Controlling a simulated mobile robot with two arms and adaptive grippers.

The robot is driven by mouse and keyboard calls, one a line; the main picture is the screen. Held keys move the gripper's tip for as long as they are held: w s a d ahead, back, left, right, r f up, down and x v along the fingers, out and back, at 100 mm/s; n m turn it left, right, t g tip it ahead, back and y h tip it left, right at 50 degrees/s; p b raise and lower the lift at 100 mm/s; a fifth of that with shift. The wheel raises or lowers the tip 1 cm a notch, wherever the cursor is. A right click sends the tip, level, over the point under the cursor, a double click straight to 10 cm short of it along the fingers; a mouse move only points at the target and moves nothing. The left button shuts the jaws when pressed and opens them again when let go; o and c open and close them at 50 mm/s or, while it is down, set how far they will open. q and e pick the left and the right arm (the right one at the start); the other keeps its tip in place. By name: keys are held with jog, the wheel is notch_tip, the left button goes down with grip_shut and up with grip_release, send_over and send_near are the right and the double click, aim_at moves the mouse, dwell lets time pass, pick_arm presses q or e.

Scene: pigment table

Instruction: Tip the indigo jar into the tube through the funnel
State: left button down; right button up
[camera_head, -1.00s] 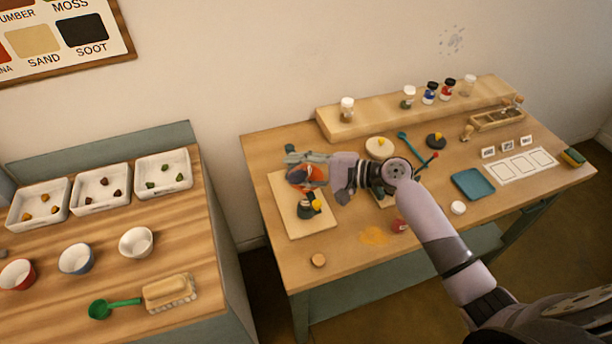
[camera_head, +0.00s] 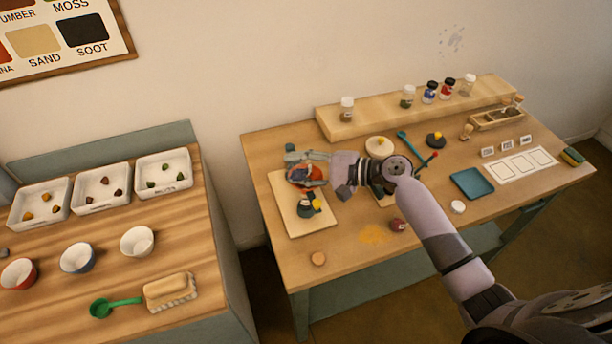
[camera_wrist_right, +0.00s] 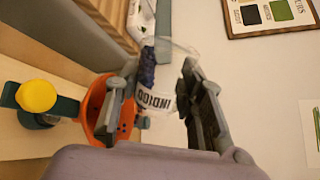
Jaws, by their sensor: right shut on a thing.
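My right gripper (camera_head: 306,166) is shut on the indigo jar (camera_wrist_right: 160,101), a clear jar with a white INDIGO label. Dark blue pigment (camera_wrist_right: 148,68) shows inside it in the right wrist view. The jar is tilted on its side, close beside and above the orange funnel (camera_wrist_right: 104,112). The funnel also shows partly behind the fingers in the head view (camera_head: 318,171). I cannot tell whether pigment is flowing out. The tube under the funnel is hidden. My left gripper is not in view.
A teal clamp with a yellow knob (camera_wrist_right: 36,96) stands by the funnel on a pale board (camera_head: 291,222). A yellow powder patch (camera_head: 376,235) and a red jar (camera_head: 398,225) lie to the right. Several jars stand on the back shelf (camera_head: 376,122). The table's front is mostly clear.

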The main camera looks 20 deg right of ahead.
jog(key=shift+w+d+r+m+p, duration=0.2)
jog(key=shift+m+p, duration=0.15)
jog(key=shift+m, duration=0.15)
dwell(1.4)
jog(key=shift+w+d+f+m+y, duration=0.15)
jog(key=shift+f+m+y, duration=0.25)
jog(key=shift+f+m, duration=0.2)
dwell(1.8)
